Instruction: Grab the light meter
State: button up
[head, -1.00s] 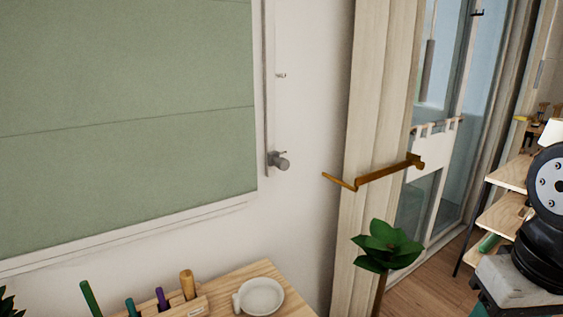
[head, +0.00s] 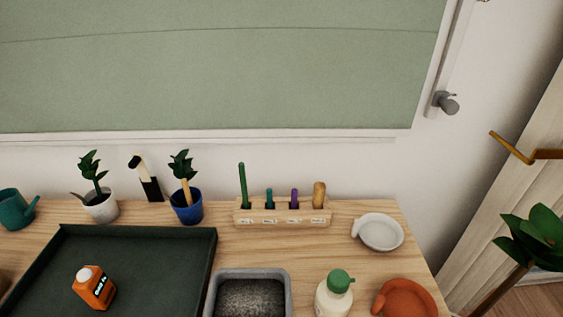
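I cannot make out for certain which thing is the light meter. A small orange item with a white rounded top and a dark label (head: 95,288) sits in the dark green tray (head: 204,246) at the lower left. A narrow black and cream item (head: 147,180) stands at the back of the wooden table, between two potted plants. My gripper is out of view.
A white-potted plant (head: 100,206), a blue-potted plant (head: 187,208) and a wooden tool holder (head: 283,214) line the back. A grey-rimmed container (head: 211,289), green-capped bottle (head: 334,299), white dish (head: 381,232) and terracotta dish (head: 408,299) stand right of the tray.

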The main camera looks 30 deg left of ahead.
aim_at(94, 286)
jog(key=z, duration=0.8)
jog(key=k, duration=1.4)
jog(key=u, duration=1.85)
jog(key=i, duration=0.5)
jog(key=u, duration=0.1)
